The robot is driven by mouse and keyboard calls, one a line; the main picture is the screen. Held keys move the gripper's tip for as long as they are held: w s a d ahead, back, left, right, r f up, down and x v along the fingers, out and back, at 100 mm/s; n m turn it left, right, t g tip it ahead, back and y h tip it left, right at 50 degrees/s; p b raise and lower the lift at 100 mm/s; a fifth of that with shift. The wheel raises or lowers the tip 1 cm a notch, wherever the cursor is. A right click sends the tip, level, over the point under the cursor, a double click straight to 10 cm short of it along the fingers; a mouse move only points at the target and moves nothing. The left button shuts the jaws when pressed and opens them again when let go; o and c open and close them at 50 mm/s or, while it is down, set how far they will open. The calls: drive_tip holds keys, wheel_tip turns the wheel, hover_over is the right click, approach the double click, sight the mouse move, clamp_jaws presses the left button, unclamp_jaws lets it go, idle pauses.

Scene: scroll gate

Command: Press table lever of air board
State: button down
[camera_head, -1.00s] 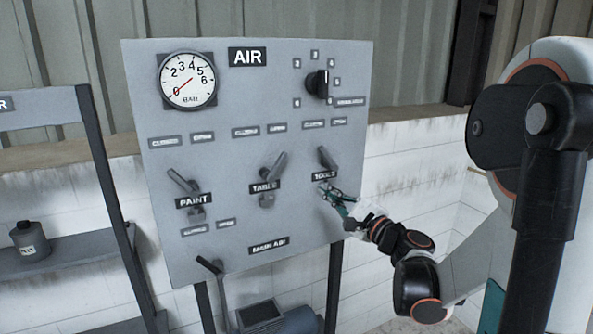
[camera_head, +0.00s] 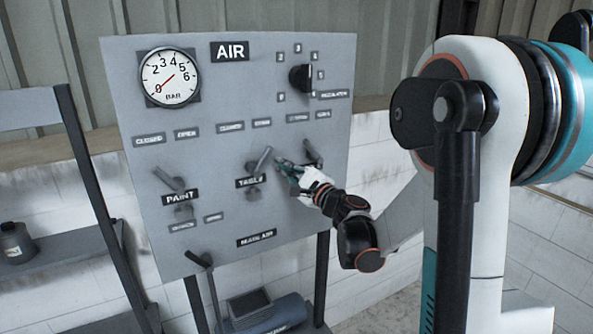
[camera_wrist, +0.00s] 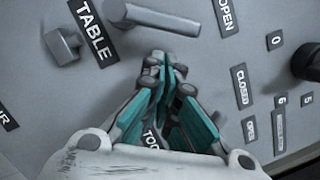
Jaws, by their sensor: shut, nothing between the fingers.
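The air board (camera_head: 225,100) is a grey upright panel with a black AIR sign. Its table lever (camera_head: 262,160) is a grey handle tilted up and right above the TABLE label (camera_head: 250,182). In the wrist view the lever (camera_wrist: 160,18) lies at the top, beside the TABLE label (camera_wrist: 92,32). My gripper (camera_head: 280,163) is shut and empty, just right of the table lever. In the wrist view its teal fingertips (camera_wrist: 168,68) meet below the lever, with a small gap showing. My gripper partly hides the tools label.
The paint lever (camera_head: 170,180) is to the left and the tools lever (camera_head: 313,153) is close on the right. A gauge (camera_head: 169,77) reads near zero. A black knob (camera_head: 301,78) is at upper right.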

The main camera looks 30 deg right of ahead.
sight(265, 152)
drive_tip(key=shift+a+r, duration=0.45)
drive_tip(key=shift+a, duration=0.1)
drive_tip(key=shift+s, duration=0.1)
drive_tip(key=shift+a+r+n, duration=0.2)
drive_tip(key=shift+r+n, duration=0.4)
drive_tip(key=shift+n, duration=0.6)
drive_tip(key=n, duration=0.1)
drive_tip(key=a+r+n+g, duration=0.1)
drive_tip(key=n, duration=0.1)
drive_tip(key=a+r+n, duration=0.1)
drive_tip(key=n, duration=0.1)
drive_tip(key=shift+a+r+g, duration=0.1)
drive_tip(key=shift+r+g, duration=0.1)
drive_tip(key=shift+g, duration=0.2)
drive_tip(key=a+n, duration=0.1)
drive_tip(key=a+r+n+g, duration=0.1)
drive_tip(key=n, duration=0.1)
drive_tip(key=shift+n, duration=0.3)
drive_tip(key=shift+a+r+n+h, duration=0.1)
drive_tip(key=shift+a+n+h, duration=0.1)
drive_tip(key=shift+a+n, duration=0.45)
drive_tip(key=shift+a+r+n+h, duration=0.1)
drive_tip(key=shift+a+n+h, duration=0.2)
drive_tip(key=shift+n, duration=0.65)
